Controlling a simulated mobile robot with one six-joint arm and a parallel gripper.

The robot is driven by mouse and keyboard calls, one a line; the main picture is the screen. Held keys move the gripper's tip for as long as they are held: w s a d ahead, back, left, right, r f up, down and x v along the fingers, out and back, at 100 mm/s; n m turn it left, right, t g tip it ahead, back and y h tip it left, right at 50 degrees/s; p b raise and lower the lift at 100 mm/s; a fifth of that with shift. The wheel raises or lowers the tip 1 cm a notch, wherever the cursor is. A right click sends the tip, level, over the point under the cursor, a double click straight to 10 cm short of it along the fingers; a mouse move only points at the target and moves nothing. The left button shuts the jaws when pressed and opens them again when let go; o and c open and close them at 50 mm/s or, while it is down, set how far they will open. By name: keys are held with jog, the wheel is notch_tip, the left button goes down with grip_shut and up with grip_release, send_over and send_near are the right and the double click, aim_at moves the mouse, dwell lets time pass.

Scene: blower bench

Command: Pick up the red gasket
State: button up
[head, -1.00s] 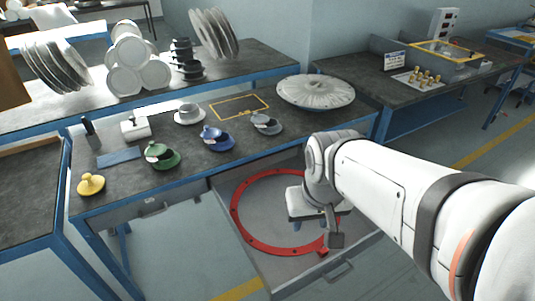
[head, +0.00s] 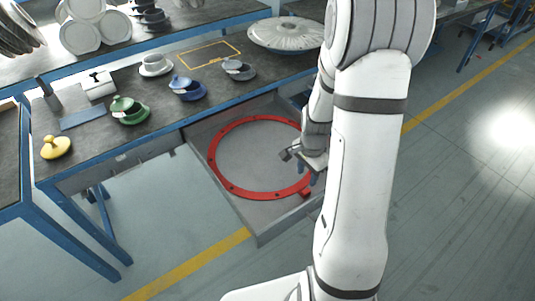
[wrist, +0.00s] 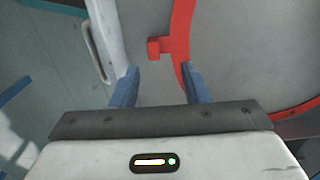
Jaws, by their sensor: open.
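The red gasket (head: 228,183) is a large flat ring with small holes and a tab on its rim. It lies in the open grey drawer (head: 258,224) under the bench; my arm hides part of its right side. My gripper (head: 314,178) is open over the drawer's right side, close to the ring's tab. In the wrist view the gasket's rim (wrist: 181,45) and its square tab (wrist: 160,47) show ahead of my open blue fingers (wrist: 160,87). The rim runs down toward the right finger; whether they touch I cannot tell. Nothing is between the fingers.
The bench top above holds a green lidded pot (head: 128,110), a blue one (head: 187,88), a grey one (head: 238,70), a yellow knobbed piece (head: 56,147) and a large pale disc (head: 286,34). The drawer walls surround the gasket. The floor in front is clear.

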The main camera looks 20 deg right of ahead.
aim_at(306, 190)
jog(key=f, duration=0.7)
jog(key=shift+s+d, duration=0.15)
jog(key=shift+s, duration=0.2)
grip_shut()
